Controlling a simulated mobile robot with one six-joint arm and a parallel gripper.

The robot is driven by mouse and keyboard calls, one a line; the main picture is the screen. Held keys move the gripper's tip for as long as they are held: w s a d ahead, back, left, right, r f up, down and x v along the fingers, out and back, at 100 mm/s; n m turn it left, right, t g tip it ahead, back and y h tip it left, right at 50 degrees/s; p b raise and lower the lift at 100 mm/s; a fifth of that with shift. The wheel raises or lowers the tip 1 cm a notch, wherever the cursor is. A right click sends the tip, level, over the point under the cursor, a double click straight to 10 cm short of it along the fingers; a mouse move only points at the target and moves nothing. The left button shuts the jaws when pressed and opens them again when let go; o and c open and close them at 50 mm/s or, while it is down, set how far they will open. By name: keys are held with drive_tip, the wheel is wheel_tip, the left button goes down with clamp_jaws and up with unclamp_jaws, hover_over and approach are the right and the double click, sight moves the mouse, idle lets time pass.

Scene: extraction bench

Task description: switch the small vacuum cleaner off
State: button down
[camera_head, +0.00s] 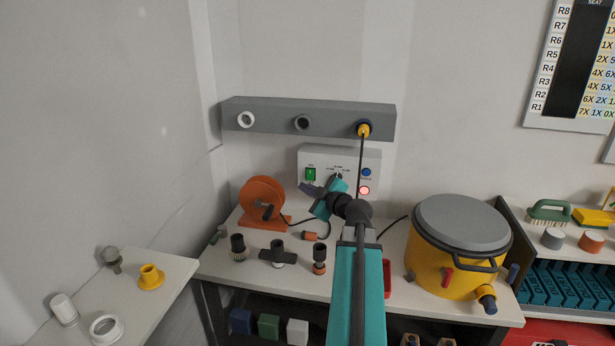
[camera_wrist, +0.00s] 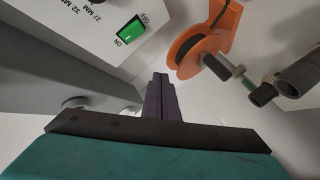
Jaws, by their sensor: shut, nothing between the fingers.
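A yellow drum with a grey lid (camera_head: 463,222), which looks like the small vacuum cleaner, stands at the right of the bench. It has a dark handle, a red part (camera_head: 447,276) on its front and a port low at the right. A white control box (camera_head: 341,157) stands at the back middle. Its green rocker switch (camera_head: 310,174) also shows in the wrist view (camera_wrist: 131,31), between ON and OFF labels. My gripper (camera_head: 306,188) is shut and empty, just below and in front of that switch. Its closed fingertips (camera_wrist: 160,76) appear apart from the box.
The box also has a dial, a blue button (camera_head: 366,172) and a lit red lamp (camera_head: 364,190). An orange reel (camera_head: 262,200) stands left of my gripper. Dark fittings stand along the bench front. A grey rail (camera_head: 330,122) with ports is above; a yellow plug (camera_head: 364,130) sits in its right port.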

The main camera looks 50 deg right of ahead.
sight(311, 179)
drive_tip(key=shift+w, duration=0.15)
drive_tip(key=shift+w+d+f+p, duration=0.1)
drive_tip(key=shift+w+d+f, duration=0.15)
drive_tip(key=shift+w+d, duration=0.7)
drive_tip(key=shift+w+d+f+p, duration=0.2)
drive_tip(key=shift+w+d, duration=0.3)
drive_tip(key=shift+d, duration=0.95)
drive_tip(key=shift+w+d+f+p, duration=0.1)
drive_tip(key=shift+w+d+f, duration=0.15)
drive_tip(key=shift+w+d, duration=0.7)
drive_tip(key=shift+s+d, duration=0.25)
drive_tip(key=shift+w+d+f+b, duration=0.1)
drive_tip(key=shift+w+d+b, duration=0.2)
drive_tip(key=shift+b, duration=0.75)
drive_tip(key=shift+d+b, duration=0.3)
drive_tip(key=shift+b, duration=0.1)
idle(0.7)
drive_tip(key=shift+s+a+r+b, duration=0.25)
drive_tip(key=shift+a+b, duration=0.3)
drive_tip(key=shift+b, duration=0.3)
